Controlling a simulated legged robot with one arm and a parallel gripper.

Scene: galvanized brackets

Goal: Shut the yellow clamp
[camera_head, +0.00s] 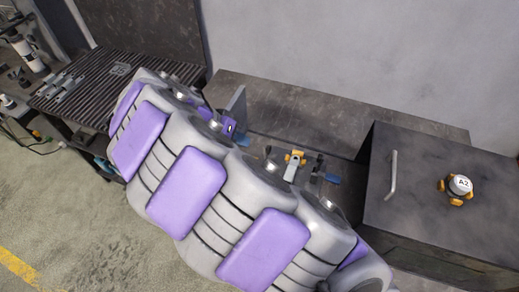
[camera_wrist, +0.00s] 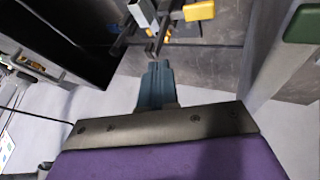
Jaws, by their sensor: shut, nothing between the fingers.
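In the head view the yellow clamp (camera_head: 295,158) sits on the dark bench, beside a pale metal piece, with black bars around it. My arm hides part of that area. In the wrist view yellow clamp parts (camera_wrist: 198,11) show at the top edge, cut off by the frame, next to a light grey metal block (camera_wrist: 142,12) and black bars. Whether the clamp is open or closed is not clear. My gripper (camera_wrist: 159,66) has its blue-grey fingers together and empty. The fingertips point toward the black bars, just below them in the picture, and I cannot tell whether they touch.
A dark box (camera_head: 440,175) with a pale handle (camera_head: 392,175) stands right of the clamp. A white-topped yellow item marked A2 (camera_head: 459,186) sits on it. A slatted table (camera_head: 105,75) with metal parts stands at the left. Open floor (camera_head: 75,215) lies at lower left.

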